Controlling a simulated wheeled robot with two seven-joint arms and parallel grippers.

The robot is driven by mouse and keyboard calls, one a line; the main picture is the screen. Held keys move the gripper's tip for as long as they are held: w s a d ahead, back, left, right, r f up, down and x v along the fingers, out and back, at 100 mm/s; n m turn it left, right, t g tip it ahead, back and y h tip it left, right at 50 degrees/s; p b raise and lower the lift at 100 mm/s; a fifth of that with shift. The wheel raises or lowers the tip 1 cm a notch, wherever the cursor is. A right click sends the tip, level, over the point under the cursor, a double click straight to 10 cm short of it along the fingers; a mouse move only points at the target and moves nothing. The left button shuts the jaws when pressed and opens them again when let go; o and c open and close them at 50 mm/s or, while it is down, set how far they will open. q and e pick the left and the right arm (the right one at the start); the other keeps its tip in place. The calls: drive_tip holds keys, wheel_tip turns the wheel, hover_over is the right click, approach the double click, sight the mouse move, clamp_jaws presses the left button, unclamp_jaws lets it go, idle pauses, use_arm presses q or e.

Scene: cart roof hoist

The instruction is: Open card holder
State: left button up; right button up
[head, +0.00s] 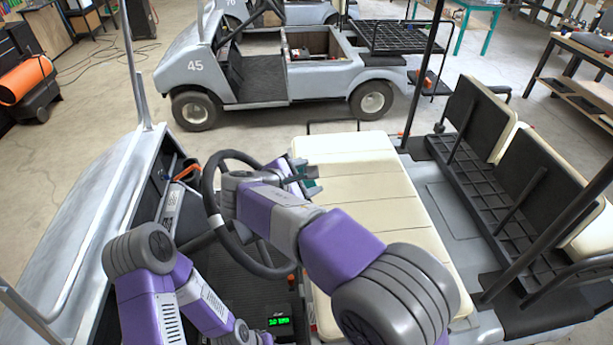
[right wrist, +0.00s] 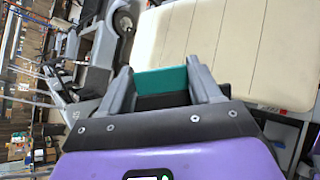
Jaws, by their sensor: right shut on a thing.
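My right gripper (head: 308,182) is above the front edge of the cream seat, just right of the steering wheel. In the right wrist view, my right gripper (right wrist: 160,88) has a flat teal piece (right wrist: 161,80) with a dark part below it between its two grey fingers, and it is shut on it. A bit of teal (head: 312,190) also shows at the fingertips in the head view. I cannot tell for sure whether this piece is the card holder. My left arm reaches down at the lower left; its gripper is out of view.
The steering wheel (head: 211,196) is close beside my right forearm. The cream seat (head: 372,178) is bare. A green-lit display (head: 281,322) sits low near the floor. An orange-handled item (head: 187,173) is at the dash. Cart 45 (head: 262,76) stands beyond.

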drive_tip(key=o, duration=1.5)
drive_tip(key=shift+s+a, duration=0.15)
drive_tip(key=shift+a, duration=0.1)
drive_tip(key=shift+d, duration=0.1)
drive_tip(key=v, duration=0.7)
drive_tip(key=shift+s+r+p, duration=0.15)
drive_tip(key=shift+p, duration=0.25)
